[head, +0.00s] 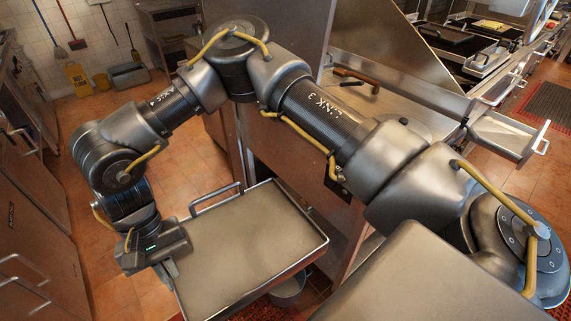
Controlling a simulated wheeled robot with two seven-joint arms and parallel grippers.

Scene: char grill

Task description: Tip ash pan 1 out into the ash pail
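A broad shallow steel tray (262,235), with a bar handle (215,197) on its far edge, lies level in the lower middle. I cannot tell for sure whether it is ash pan 1. My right gripper (171,270) points down at the tray's left edge, away from the bar handle. Its fingers are mostly hidden, so I cannot tell whether they hold the edge. A round grey metal vessel (290,291), which looks like the ash pail, stands low beneath the tray's right side and is partly covered by it. My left gripper is not in view.
A steel counter (385,105) and its upright panel stand behind my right arm. A drawer-like pan (505,136) with a white handle juts out at the right. Steel cabinets (30,230) line the left. A yellow floor sign (77,78) stands far back. Tiled floor is open at left.

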